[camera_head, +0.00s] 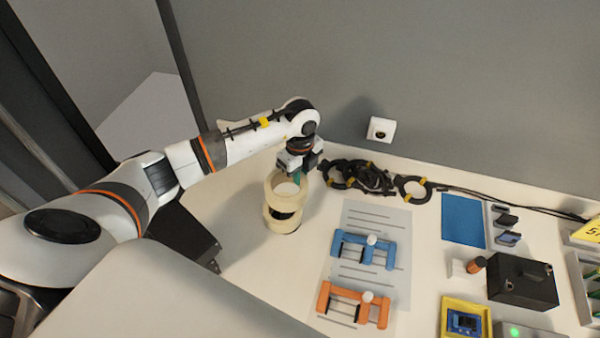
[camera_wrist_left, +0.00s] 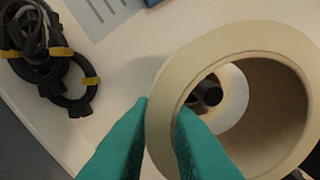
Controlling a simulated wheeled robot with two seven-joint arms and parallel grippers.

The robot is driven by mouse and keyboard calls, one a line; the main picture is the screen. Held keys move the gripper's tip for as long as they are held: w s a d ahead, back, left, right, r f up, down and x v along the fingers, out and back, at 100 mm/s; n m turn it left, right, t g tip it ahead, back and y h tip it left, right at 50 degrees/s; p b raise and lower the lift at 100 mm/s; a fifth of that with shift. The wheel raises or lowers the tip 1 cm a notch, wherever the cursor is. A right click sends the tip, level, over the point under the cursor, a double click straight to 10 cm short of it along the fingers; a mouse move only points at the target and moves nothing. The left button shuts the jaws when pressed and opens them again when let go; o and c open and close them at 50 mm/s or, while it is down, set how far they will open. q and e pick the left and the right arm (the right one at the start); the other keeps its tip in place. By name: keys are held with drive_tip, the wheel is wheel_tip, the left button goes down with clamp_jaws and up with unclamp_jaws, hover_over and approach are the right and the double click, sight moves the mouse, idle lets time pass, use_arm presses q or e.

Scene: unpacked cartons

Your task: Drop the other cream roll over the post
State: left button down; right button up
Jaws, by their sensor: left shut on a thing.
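My left gripper (camera_head: 299,172) has teal fingers and is shut on the wall of a cream roll (camera_head: 274,191). In the left wrist view one finger is outside the held roll (camera_wrist_left: 235,42) and one is inside its hole. The held roll is above another cream roll (camera_head: 281,224), with a dark gap between them in the head view. Through the held roll's hole, the dark round top of the post (camera_wrist_left: 210,92) shows, off-centre, with the pale lower roll around it. The post's lower part is hidden. My right gripper is not in view.
Black coiled cables (camera_head: 362,177) with yellow ties lie right behind the rolls. A sheet with a blue clamp (camera_head: 363,249) and an orange clamp (camera_head: 353,303) lies to the right. A black box (camera_head: 522,281) stands farther right. The table left of the rolls is bare.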

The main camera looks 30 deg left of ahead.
use_arm(q)
drive_tip(key=shift+a, duration=0.1)
drive_tip(key=shift+f, duration=0.15)
drive_tip(key=shift+f+b, duration=0.7)
drive_tip(key=shift+f, duration=0.1)
drive_tip(key=shift+f+b, duration=0.95)
drive_tip(key=shift+f, duration=0.4)
drive_tip(key=c, duration=0.9)
unclamp_jaws()
drive_tip(key=shift+r, duration=0.2)
